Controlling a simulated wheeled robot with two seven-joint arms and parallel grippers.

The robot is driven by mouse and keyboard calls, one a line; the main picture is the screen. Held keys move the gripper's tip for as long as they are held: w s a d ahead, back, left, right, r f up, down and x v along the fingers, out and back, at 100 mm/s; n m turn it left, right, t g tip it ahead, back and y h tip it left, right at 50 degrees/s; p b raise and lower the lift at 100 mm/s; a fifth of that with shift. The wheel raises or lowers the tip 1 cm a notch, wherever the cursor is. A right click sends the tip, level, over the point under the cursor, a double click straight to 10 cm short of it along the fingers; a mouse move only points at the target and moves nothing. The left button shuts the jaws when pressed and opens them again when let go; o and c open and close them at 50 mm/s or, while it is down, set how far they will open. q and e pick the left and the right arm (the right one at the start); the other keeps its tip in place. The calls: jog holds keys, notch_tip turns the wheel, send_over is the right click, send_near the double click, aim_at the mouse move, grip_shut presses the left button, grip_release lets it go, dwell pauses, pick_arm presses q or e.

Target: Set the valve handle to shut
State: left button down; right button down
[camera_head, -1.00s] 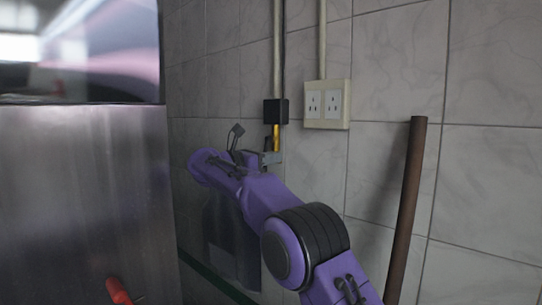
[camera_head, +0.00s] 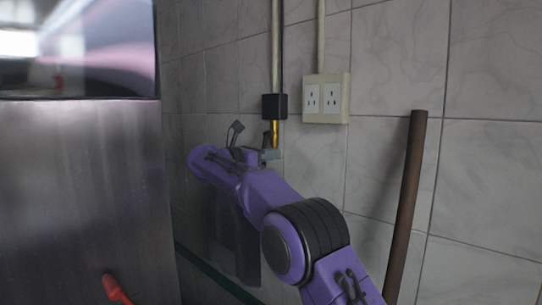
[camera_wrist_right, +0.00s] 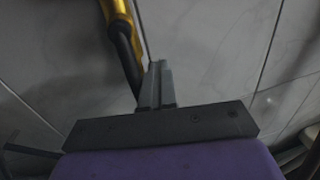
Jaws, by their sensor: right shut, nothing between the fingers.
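A short yellow pipe (camera_head: 275,134) hangs below a black box (camera_head: 275,106) on the tiled wall. A dark lever-like piece (camera_head: 266,140) shows just left of it and looks like the valve handle. In the right wrist view, the yellow pipe (camera_wrist_right: 117,12) is at the top, with a dark bar (camera_wrist_right: 127,58) running down from it. My right gripper (camera_head: 270,155) is shut and empty at the pipe's lower end. Its fingers (camera_wrist_right: 155,70) lie close beside the dark bar; whether they touch is unclear. My left gripper is out of view.
A steel cabinet (camera_head: 80,190) fills the left side. A red handle-like thing (camera_head: 117,289) shows at the bottom left. A white double socket (camera_head: 326,98) is on the wall to the right. A brown pole (camera_head: 407,205) stands upright, slightly tilted, further right.

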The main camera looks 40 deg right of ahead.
jog(key=c, duration=1.8)
grip_release()
jog(key=shift+w+d+f, duration=0.1)
jog(key=shift+w+f, duration=0.05)
jog(key=shift+f, duration=0.25)
